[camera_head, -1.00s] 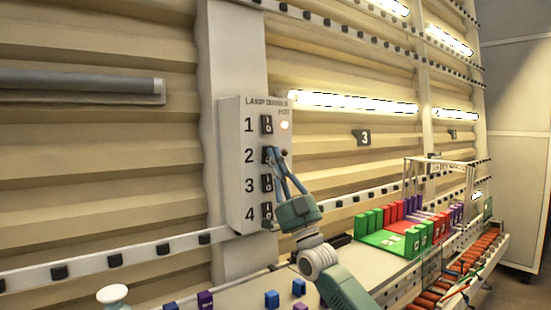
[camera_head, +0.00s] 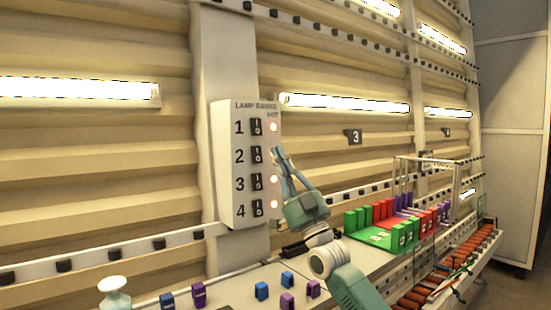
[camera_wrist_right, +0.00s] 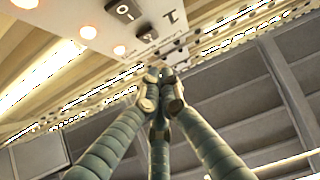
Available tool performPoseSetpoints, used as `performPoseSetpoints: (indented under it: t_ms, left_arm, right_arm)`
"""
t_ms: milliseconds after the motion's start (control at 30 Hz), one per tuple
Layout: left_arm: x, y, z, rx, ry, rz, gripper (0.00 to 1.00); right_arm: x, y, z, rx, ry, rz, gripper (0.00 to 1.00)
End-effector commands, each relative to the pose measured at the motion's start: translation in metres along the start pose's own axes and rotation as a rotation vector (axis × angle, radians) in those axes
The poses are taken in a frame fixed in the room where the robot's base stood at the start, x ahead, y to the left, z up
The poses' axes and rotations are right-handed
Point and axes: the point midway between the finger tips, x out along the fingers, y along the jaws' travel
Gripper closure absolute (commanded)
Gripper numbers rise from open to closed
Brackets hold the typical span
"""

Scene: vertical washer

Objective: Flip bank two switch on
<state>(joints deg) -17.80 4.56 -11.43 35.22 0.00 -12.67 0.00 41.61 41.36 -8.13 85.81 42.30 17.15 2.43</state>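The lamp bank panel (camera_head: 229,212) is a pale box on the wall post with numbered black rocker switches in a column. The bank two switch (camera_head: 257,155) is second from the top and is fully visible. My left gripper is not in view.
Wall lamp tubes are lit, including the left one (camera_head: 78,90). Green and red blocks (camera_head: 384,222) stand to the right.

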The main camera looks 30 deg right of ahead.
Motion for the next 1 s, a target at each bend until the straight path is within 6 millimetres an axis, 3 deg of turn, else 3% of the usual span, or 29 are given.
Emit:
performPoseSetpoints:
  t_ms: [167,433,533,800,1000]
  left_arm:
    - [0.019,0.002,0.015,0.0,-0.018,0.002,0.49]
    - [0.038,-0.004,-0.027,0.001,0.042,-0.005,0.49]
    - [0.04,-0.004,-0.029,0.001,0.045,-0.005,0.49]
    - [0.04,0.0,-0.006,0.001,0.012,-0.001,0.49]
    - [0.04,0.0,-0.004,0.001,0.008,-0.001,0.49]
  right_arm:
    - [-0.034,-0.001,-0.002,0.001,-0.004,0.0,1.0]
    - [-0.073,0.0,-0.015,-0.001,-0.002,-0.001,1.0]
    - [-0.079,0.0,-0.018,-0.001,-0.002,-0.001,1.0]
    - [-0.08,0.0,-0.021,-0.001,-0.002,0.0,1.0]
    - [-0.08,0.0,-0.021,-0.001,-0.002,0.0,1.0]
